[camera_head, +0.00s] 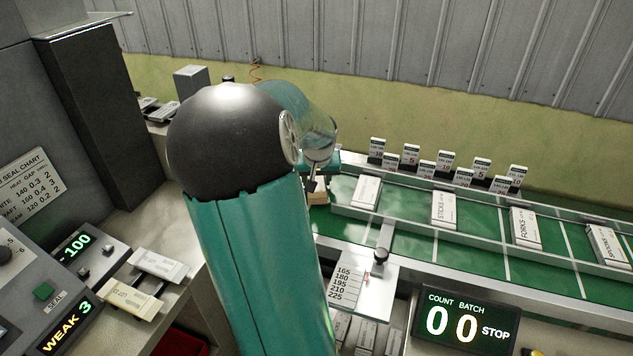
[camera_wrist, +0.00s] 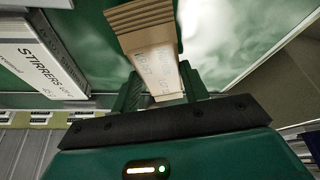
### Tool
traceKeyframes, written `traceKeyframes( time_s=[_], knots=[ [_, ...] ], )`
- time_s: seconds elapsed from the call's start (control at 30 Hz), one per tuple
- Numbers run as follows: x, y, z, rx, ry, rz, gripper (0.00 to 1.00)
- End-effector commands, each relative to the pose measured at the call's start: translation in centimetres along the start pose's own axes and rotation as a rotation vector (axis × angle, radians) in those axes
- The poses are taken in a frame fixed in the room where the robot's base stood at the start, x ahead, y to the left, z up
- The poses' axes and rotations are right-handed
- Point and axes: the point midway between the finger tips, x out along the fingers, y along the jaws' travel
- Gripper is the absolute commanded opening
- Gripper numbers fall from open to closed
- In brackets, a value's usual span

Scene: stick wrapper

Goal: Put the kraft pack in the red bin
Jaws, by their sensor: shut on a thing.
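The kraft pack (camera_wrist: 152,48) is a brown cardboard-coloured pack with a ridged far end. In the wrist view it sits between the two fingers of my gripper (camera_wrist: 160,90), which is shut on it. In the head view a small tan part of the pack (camera_head: 318,198) shows below my gripper (camera_head: 314,182), at the left end of the green conveyor; my arm hides much of that area. A dark red patch, likely the red bin (camera_head: 185,342), shows at the bottom edge, left of my arm, mostly cut off and hidden.
A white STIRRERS pack (camera_wrist: 40,62) lies beside my gripper in the wrist view. The green conveyor (camera_head: 470,262) has metal rails and lanes with white packs, including FORKS (camera_head: 525,228). A count display (camera_head: 465,318) stands in front.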

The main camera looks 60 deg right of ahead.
Motion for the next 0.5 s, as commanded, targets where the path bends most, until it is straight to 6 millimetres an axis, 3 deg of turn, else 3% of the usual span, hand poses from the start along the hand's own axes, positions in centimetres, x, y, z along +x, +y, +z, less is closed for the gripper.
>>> traceKeyframes(
  time_s=[0.17, 0.5],
  knots=[
    [-2.4, 0.0, -0.9, 0.000, 0.004, -0.001, 0.20],
    [-8.6, -0.2, 1.1, -0.001, 0.005, -0.008, 0.20]
  ],
)
